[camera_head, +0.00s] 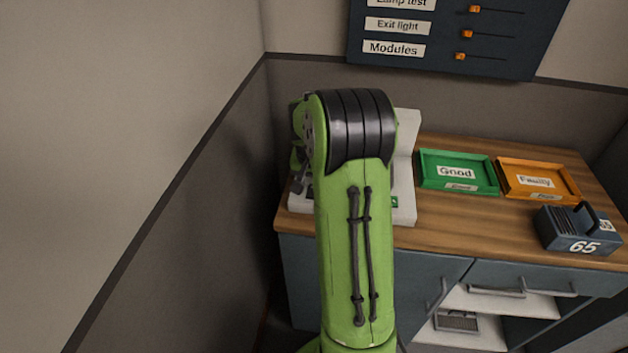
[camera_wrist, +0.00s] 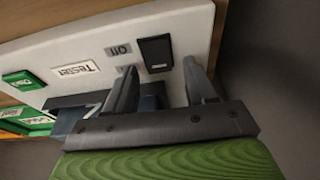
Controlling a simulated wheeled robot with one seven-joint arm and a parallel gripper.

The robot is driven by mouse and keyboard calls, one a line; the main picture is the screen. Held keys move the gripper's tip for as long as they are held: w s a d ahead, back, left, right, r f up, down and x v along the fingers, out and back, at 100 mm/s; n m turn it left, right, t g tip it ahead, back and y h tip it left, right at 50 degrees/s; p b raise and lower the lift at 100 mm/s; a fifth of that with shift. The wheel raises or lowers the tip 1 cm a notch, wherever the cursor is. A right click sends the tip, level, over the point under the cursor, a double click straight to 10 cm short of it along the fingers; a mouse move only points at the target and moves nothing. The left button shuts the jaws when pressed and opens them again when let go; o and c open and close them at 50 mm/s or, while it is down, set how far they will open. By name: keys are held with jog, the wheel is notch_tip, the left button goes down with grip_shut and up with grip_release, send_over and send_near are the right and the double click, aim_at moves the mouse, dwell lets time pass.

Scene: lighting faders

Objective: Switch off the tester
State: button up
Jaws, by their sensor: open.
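The tester is a white unit (camera_head: 408,130) on the wooden worktop in the head view, mostly hidden behind my green arm. In the wrist view its white face (camera_wrist: 190,30) appears upside down, with a "Tester" label (camera_wrist: 75,69). A black rocker switch (camera_wrist: 155,53) sits on that face beside small grey labels (camera_wrist: 119,50); its on or off position is hard to tell. My gripper (camera_wrist: 163,80) is open and empty, its two fingertips close to the switch, one to each side in the picture. Whether they touch the face cannot be told.
A green "Good" tray (camera_head: 427,183) and an orange "Faulty" tray (camera_head: 508,187) stand right of the tester. A dark carrier marked 65 (camera_head: 575,230) is at the right front. A wall panel with orange sliders (camera_head: 500,50) hangs above. A wall closes the left side.

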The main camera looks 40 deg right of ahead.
jog(key=p+v, duration=0.4)
jog(key=v, duration=1.1)
jog(key=shift+r, duration=0.35)
